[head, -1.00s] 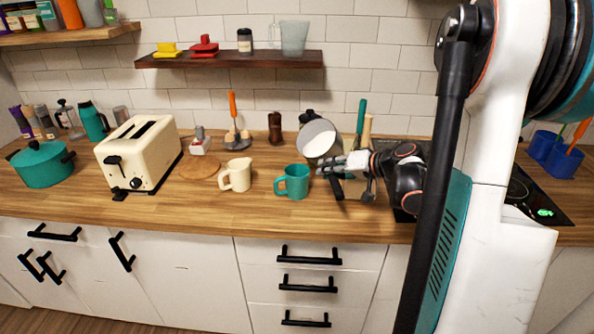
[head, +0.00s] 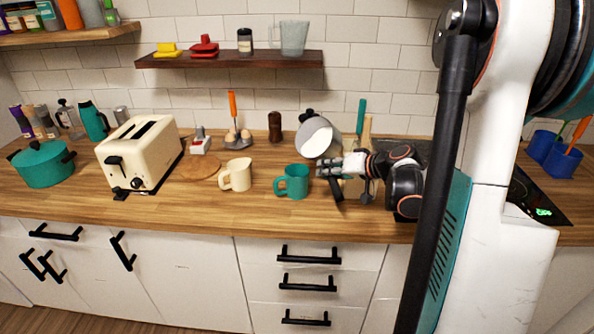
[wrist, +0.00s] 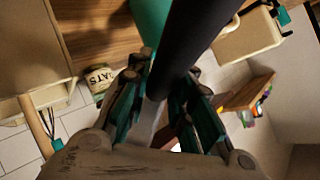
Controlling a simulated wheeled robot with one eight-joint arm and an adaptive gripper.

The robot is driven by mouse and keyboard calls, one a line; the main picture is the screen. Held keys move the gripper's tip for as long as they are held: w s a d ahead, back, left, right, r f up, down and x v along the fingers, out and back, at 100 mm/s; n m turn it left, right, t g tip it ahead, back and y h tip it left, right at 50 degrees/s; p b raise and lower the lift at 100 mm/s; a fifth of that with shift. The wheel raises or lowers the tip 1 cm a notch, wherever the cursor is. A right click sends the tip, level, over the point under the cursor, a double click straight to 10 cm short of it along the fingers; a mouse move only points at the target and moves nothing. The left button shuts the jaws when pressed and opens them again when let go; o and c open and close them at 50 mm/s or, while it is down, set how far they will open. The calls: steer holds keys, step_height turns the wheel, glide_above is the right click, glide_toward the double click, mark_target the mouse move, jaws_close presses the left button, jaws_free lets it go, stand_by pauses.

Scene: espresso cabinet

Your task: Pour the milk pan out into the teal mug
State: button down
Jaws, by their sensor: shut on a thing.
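The milk pan (head: 315,138) is up in the air behind and a little right of the teal mug in the head view. It is tipped, with its white inside towards the camera; I cannot tell milk from pan wall there. My gripper (head: 328,168) is shut on its dark handle (head: 337,190), which also shows in the wrist view (wrist: 190,45) between the fingers. The teal mug (head: 292,182) stands upright on the counter, handle to the left, left of my gripper and apart from the pan. No stream of milk shows.
A cream mug (head: 237,175) stands left of the teal mug, near a round wooden board (head: 198,167). The cream toaster (head: 140,155) and teal pot (head: 42,163) are farther left. A dark pepper mill (head: 275,127) stands behind. Counter in front of the mugs is clear.

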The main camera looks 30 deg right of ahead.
steer(key=shift+r+n+h, duration=0.1)
steer(key=shift+n+h, duration=0.2)
steer(key=shift+n, duration=0.1)
stand_by(0.3)
steer(key=shift+f+n+h, duration=0.5)
steer(key=shift+f, duration=0.25)
stand_by(0.5)
steer(key=shift+a+r+n+t+h, duration=0.1)
steer(key=shift+n+t+h, duration=0.2)
steer(key=shift+n+h, duration=0.3)
stand_by(0.9)
steer(key=shift+s+a+n+h+b, duration=0.1)
steer(key=shift+a+n+h+b, duration=0.25)
steer(key=shift+a+h, duration=0.2)
stand_by(0.9)
steer(key=shift+n+t+h+b, duration=0.4)
steer(key=shift+n+h+b, duration=0.15)
steer(key=shift+b, duration=0.05)
stand_by(1.0)
